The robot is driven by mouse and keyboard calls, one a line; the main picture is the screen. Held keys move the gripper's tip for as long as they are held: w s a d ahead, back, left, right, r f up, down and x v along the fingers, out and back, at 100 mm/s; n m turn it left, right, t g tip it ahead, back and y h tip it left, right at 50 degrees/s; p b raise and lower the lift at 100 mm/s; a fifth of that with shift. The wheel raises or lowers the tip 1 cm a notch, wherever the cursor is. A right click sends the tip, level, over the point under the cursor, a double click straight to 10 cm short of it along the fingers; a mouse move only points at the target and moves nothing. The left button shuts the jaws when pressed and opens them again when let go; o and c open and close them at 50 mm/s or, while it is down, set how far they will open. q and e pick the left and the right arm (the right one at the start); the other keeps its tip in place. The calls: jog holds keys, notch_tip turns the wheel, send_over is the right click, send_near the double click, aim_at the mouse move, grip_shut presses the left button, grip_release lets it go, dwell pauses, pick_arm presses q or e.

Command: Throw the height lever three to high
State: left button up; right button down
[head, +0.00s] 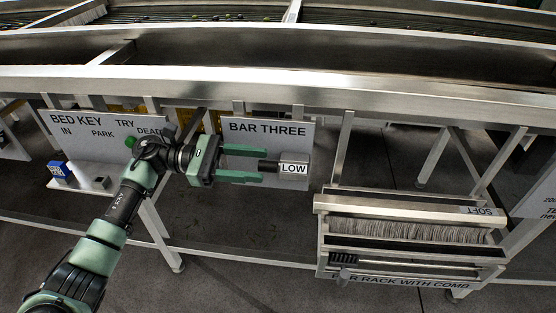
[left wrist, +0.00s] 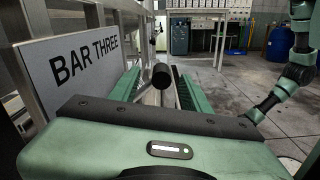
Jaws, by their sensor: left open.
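The height lever three has a dark round handle (head: 268,166) that reaches left from a metal block marked LOW (head: 293,168). It is mounted at the plate lettered BAR THREE (head: 268,129). My left gripper (head: 262,164) is open, with one finger above the handle and one below it in the head view. In the left wrist view the handle's dark end (left wrist: 161,76) shows between the two green fingers, with a gap visible on the sides. The fingers do not appear closed on it. My right gripper is not seen.
A brush rack (head: 410,235) marked SOFT is at the lower right. A long metal rail (head: 300,90) runs above the plates. Table legs stand around.

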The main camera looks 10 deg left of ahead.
aim_at(265, 167)
pick_arm(q)
jog(key=d, duration=0.5)
jog(key=shift+s+p, duration=0.1)
jog(key=shift+p, duration=0.25)
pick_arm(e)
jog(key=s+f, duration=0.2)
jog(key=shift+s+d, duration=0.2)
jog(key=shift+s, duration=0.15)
pick_arm(q)
grip_shut()
jog(key=shift+f, duration=0.1)
dwell(0.4)
